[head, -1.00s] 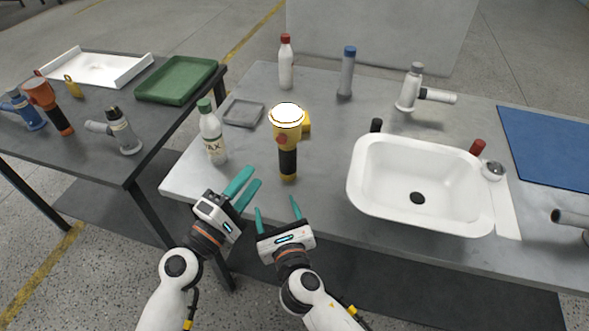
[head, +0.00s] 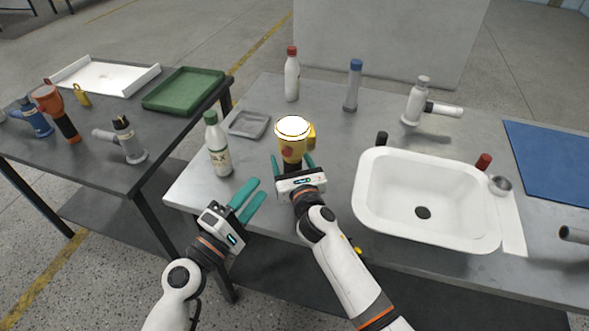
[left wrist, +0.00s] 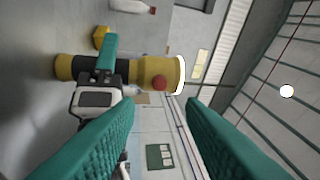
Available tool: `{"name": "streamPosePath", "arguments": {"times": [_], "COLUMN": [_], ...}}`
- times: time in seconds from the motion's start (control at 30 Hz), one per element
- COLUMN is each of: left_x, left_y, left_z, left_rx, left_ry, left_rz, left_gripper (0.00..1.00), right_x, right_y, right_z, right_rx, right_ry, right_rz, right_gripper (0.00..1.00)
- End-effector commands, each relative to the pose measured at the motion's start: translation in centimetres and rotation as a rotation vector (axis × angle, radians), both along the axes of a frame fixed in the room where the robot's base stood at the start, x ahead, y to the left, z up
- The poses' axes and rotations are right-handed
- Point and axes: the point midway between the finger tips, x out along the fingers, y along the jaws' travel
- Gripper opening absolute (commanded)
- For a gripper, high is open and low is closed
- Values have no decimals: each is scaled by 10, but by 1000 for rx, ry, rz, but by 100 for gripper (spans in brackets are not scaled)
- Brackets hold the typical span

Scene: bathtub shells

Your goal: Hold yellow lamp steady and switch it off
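The yellow lamp (head: 292,145) stands upright on the grey table, its top glowing white. Its red button (head: 287,152) faces my side. In the left wrist view the lamp (left wrist: 140,70) lies sideways, with its red button (left wrist: 160,82) in plain sight. My right gripper (head: 293,164) is at the lamp's dark handle, one finger on each side; the fingers look spread, and contact cannot be made out. My left gripper (head: 254,194) is open and empty, to the lower left of the lamp. Its two teal fingers (left wrist: 160,115) are wide apart in the wrist view.
A bottle with a green cap (head: 218,145) and a grey tray (head: 247,124) stand left of the lamp. A yellow object (head: 312,132) is close behind it. A white sink (head: 365,190) is to the right. A red-capped bottle (head: 292,75) stands farther back.

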Motion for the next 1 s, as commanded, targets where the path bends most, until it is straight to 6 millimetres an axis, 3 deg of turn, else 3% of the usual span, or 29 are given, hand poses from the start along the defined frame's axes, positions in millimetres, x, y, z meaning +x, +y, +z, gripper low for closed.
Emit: {"name": "streamPosePath", "arguments": {"times": [0.3,0.6,0.63,0.83,1.0], "left_x": [0,0,0,0,0], "left_y": [0,0,0,0,0], "left_z": [0,0,0,0,0], "left_rx": [0,0,0,0,0], "left_ry": [0,0,0,0,0], "left_rz": [0,0,0,0,0], "left_gripper": [36,36,35,2,0], "right_x": [3,2,2,2,2], "right_y": [1,1,1,1,1], "right_z": [0,0,0,0,0], "right_rx": [-1,-1,-1,-1,-1], "right_ry": [0,0,0,0,0], "right_rz": [0,0,0,0,0], "right_gripper": [65,16,14,14,14]}}
